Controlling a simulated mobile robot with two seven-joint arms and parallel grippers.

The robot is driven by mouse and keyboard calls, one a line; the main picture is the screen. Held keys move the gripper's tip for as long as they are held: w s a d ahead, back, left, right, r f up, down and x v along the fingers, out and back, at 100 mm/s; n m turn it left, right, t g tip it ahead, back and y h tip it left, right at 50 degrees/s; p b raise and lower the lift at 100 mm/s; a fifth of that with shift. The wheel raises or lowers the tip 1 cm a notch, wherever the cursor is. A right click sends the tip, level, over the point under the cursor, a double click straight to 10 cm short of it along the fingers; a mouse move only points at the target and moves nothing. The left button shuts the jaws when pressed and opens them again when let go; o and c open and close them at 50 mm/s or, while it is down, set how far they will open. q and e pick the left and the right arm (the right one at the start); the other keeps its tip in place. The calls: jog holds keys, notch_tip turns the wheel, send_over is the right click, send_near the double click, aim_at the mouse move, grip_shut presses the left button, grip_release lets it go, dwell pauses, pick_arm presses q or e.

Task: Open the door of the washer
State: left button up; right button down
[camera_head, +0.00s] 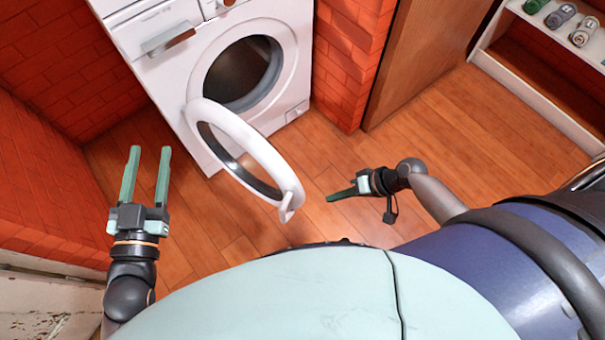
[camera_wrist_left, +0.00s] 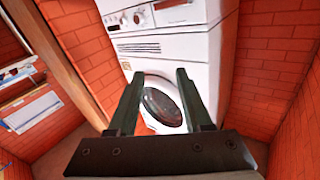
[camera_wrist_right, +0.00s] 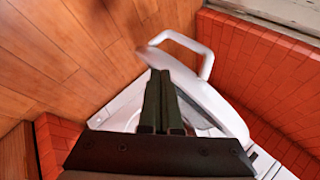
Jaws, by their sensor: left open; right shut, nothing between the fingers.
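The white washer (camera_head: 172,78) stands at the top of the head view, with its round drum opening (camera_head: 243,72) exposed. Its white ring-shaped door (camera_head: 262,150) is swung wide out from the front, with a latch or handle piece (camera_head: 288,208) at its free end. My left gripper (camera_head: 147,165) is open and empty, left of the door and apart from it. My right gripper (camera_head: 341,194) is shut and empty, right of the door's free end with a gap between. The right wrist view shows the white door (camera_wrist_right: 215,98) beyond the fingers. The left wrist view shows the washer front (camera_wrist_left: 185,58).
Red brick walls (camera_head: 45,150) stand left of and behind the washer. A brick pillar (camera_head: 348,60) and a brown wooden panel (camera_head: 425,60) are to its right. Wooden floor (camera_head: 440,130) between is clear.

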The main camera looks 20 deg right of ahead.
jog(key=w+d+f+m+y+b, duration=0.1)
jog(key=w+d+f+y+b, duration=0.15)
jog(key=w+y+b, duration=0.55)
jog(key=w+d+r+y+b, duration=0.2)
jog(key=d+r+b, duration=0.35)
jog(key=b, duration=0.25)
pick_arm(q)
jog(key=s+d+r+m+t+h, duration=0.2)
jog(key=s+m+h, duration=0.4)
jog(key=h, duration=0.3)
jog(key=shift+s+d+r+m+t+h+b, duration=0.35)
jog(key=shift+s+r+t, duration=0.2)
jog(key=shift+r+t, duration=0.5)
pick_arm(e)
jog(key=a, duration=1.3)
jog(key=shift+a+r+t, duration=0.3)
jog(key=shift+a+r, duration=0.1)
pick_arm(q)
jog(key=shift+f, duration=0.1)
pick_arm(e)
jog(key=shift+s+a, duration=0.1)
